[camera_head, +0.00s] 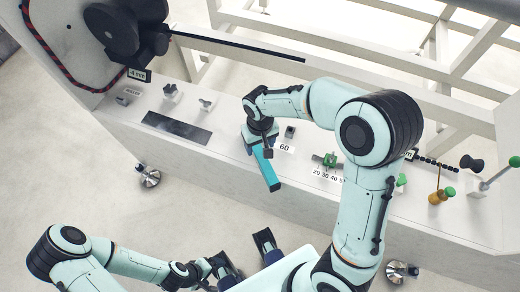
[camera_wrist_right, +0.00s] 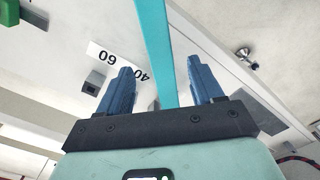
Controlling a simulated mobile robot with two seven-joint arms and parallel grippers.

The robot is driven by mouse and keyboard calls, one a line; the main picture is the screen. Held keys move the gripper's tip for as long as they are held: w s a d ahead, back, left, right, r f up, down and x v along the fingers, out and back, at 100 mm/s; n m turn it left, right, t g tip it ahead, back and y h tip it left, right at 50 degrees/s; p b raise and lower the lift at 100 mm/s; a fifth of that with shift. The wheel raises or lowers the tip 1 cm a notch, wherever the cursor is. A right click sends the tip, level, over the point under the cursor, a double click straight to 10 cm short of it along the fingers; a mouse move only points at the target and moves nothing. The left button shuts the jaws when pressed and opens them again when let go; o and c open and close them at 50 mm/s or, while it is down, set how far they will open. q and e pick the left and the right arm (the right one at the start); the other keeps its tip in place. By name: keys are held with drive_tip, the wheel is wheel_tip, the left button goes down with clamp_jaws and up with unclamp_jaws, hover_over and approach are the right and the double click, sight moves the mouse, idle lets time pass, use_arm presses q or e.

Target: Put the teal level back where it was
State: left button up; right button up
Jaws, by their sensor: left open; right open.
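The teal level (camera_head: 267,170) is a long narrow bar at the middle of the white rack bench, reaching toward its front edge. My right gripper (camera_head: 260,142) is over its far end, partly hiding it. In the right wrist view the level (camera_wrist_right: 154,45) runs between the two blue fingers of the open right gripper (camera_wrist_right: 163,88), with gaps visible on both sides. I cannot tell whether the level touches the bench. My left gripper (camera_head: 247,256) is open and empty, low in front of the bench.
The 60 label (camera_head: 285,148) and a small dark block (camera_head: 290,131) are right of the level. A dark strip plate (camera_head: 177,128) lies to the left. A green clamp (camera_head: 329,160), an orange piece (camera_head: 437,198) and a green-knobbed lever (camera_head: 499,172) stand further right.

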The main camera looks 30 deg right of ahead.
sight(260, 154)
use_arm(q)
drive_tip(key=shift+r, duration=0.35)
use_arm(e)
wheel_tip(260, 154, up, 5)
drive_tip(key=shift+f, duration=0.1)
idle(0.3)
